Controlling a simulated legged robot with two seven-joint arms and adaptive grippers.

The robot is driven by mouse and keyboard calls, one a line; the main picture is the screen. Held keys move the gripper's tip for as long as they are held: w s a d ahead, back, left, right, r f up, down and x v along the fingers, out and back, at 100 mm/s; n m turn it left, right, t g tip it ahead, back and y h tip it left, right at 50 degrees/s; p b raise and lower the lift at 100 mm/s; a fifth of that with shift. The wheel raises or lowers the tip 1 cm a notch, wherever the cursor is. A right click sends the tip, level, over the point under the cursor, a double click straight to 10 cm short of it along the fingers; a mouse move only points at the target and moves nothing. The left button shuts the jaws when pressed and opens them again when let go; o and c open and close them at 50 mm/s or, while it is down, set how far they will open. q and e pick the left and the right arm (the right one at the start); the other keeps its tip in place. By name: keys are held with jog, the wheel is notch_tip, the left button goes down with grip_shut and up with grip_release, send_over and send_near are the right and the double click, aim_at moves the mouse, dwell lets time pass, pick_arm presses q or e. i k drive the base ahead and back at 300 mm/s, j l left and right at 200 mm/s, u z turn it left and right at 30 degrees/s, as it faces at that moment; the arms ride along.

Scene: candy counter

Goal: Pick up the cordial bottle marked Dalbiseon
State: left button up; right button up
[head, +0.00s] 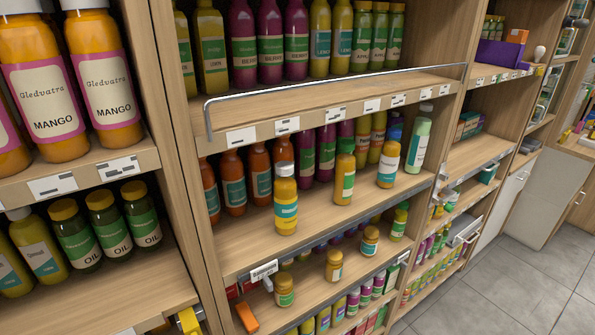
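No label that I can read says Dalbiseon, so I cannot tell which bottle it is. On the middle shelf, a yellow bottle with a white cap (286,206) stands upright near the front edge. Large orange bottles at the upper left (104,88) are marked Gleduatra Mango. Neither of my grippers is in view.
A wire rail (340,77) runs along the upper shelf's front edge. Rows of bottles stand behind the front ones. Small jars (334,266) stand on the lower shelf. A wooden upright (178,150) divides the shelving. Tiled floor (500,270) is clear at the right.

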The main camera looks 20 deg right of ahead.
aim_at(346, 161)
jog(key=l+u, duration=0.25)
jog(key=l, duration=0.3)
jog(key=l+u, duration=0.3)
jog(key=l, duration=0.25)
jog(key=l+u, duration=0.25)
jog(key=l, duration=0.25)
jog(key=k+l+u, duration=0.25)
jog(key=l, duration=0.3)
jog(key=i, duration=0.1)
